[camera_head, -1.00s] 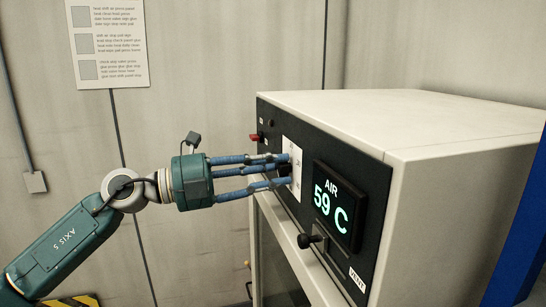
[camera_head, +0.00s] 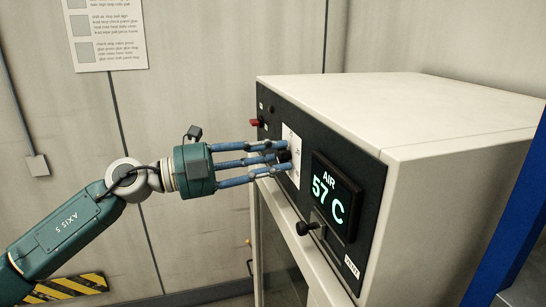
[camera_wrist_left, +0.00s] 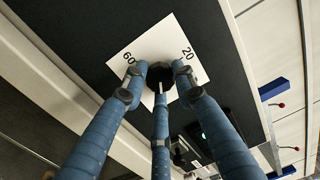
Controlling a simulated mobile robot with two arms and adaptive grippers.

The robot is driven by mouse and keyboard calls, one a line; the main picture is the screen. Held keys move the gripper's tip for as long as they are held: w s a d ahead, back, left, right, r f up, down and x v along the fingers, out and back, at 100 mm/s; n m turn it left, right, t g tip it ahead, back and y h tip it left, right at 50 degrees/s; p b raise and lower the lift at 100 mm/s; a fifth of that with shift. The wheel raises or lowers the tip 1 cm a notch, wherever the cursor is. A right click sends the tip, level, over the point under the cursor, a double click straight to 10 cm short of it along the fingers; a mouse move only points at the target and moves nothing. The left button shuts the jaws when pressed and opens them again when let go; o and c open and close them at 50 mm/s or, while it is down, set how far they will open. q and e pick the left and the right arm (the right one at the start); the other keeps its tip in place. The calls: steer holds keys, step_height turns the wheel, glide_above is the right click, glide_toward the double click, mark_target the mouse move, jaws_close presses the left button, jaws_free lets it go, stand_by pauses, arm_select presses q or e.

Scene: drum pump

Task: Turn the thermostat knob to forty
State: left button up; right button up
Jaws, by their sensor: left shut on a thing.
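The thermostat knob (camera_wrist_left: 158,74) is black and sits on a white dial plate (camera_wrist_left: 125,50) on the dark front panel. In the wrist view the plate shows 60 at left and 20 at upper right; no other number is readable there. A pale mark on the knob points down in that picture. My left gripper (camera_head: 286,156) has its blue fingers closed around the knob, and it also shows in the left wrist view (camera_wrist_left: 158,82). The fingers hide much of the knob in the head view. A display (camera_head: 334,196) reads AIR 57 C. My right gripper is not in view.
The cream cabinet (camera_head: 430,105) fills the right side. A red switch (camera_head: 255,122) sits left of the dial. A black-knobbed lever (camera_head: 307,228) is below the display, near a VENT label (camera_head: 351,267). A blue post (camera_head: 510,225) stands at far right.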

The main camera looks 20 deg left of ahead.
arm_select(q)
steer(key=o, duration=1)
steer(key=shift+w+a+r, duration=0.1)
steer(key=shift+a+r, duration=0.05)
steer(key=shift+r, duration=0.05)
steer(key=shift+o, duration=0.8)
steer(key=shift+f, duration=0.15)
steer(key=v, duration=1.2)
